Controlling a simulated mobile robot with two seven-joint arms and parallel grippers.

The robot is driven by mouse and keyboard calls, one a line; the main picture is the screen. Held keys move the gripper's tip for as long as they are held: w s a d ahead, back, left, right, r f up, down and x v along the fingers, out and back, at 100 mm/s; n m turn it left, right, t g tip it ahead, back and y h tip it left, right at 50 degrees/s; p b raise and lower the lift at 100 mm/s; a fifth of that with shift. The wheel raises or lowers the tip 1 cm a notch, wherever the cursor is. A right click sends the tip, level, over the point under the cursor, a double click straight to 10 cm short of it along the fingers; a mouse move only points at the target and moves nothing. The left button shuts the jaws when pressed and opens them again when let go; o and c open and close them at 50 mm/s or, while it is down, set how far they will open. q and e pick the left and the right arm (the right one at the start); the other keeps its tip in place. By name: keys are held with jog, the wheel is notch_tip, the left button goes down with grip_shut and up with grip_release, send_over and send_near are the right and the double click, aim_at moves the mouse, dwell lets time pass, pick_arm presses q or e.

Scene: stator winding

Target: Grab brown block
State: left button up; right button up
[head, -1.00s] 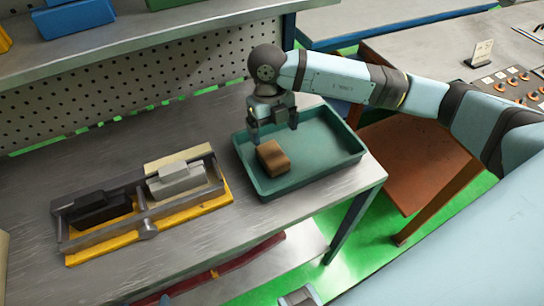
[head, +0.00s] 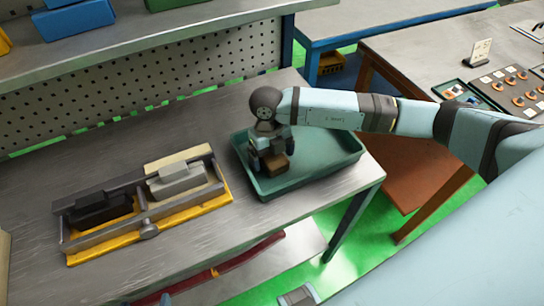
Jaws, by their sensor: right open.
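The brown block (head: 276,164) lies in the left part of the green tray (head: 325,173) on the metal table. My right gripper (head: 272,155) is down in the tray at the block, with its fingers around or just beside it; I cannot tell whether they touch it. The gripper is open. It hides the back of the block. My left gripper is not in view.
A yellow-based fixture (head: 148,212) holding a black block (head: 103,207) and a light grey block (head: 178,179) stands left of the tray. A perforated panel (head: 150,85) and a shelf rise behind. Bare table lies between fixture and panel.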

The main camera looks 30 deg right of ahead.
jog(key=shift+f, duration=0.25)
dwell(0.3)
jog(key=c, duration=1.1)
